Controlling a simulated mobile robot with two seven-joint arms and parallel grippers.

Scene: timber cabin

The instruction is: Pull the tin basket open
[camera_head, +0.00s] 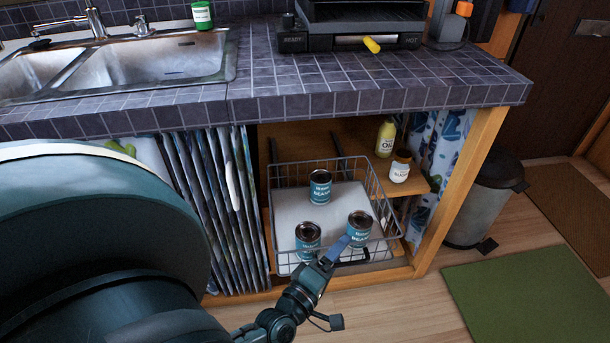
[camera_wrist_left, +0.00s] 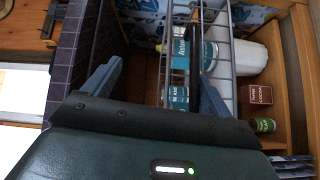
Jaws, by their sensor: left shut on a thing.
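The tin basket (camera_head: 284,165) is a wire basket with a pale flat bottom, on rails in the open cabinet under the counter. It holds three teal bean cans: one (camera_head: 320,188) toward the back, one (camera_head: 308,240) at the front left and one (camera_head: 359,228) at the front right. My left gripper (camera_head: 338,253) is at the basket's front, shut on its dark handle (camera_head: 353,262). In the left wrist view its fingers (camera_wrist_left: 160,88) stand apart, with basket wires (camera_wrist_left: 230,60) and cans close by. The exact contact is partly hidden. My right gripper is not in view.
A pleated curtain (camera_head: 215,200) hangs at left. A wooden post (camera_head: 460,180) bounds the right side. The counter (camera_head: 380,85) overhangs. A bin (camera_head: 485,200) stands farther right.

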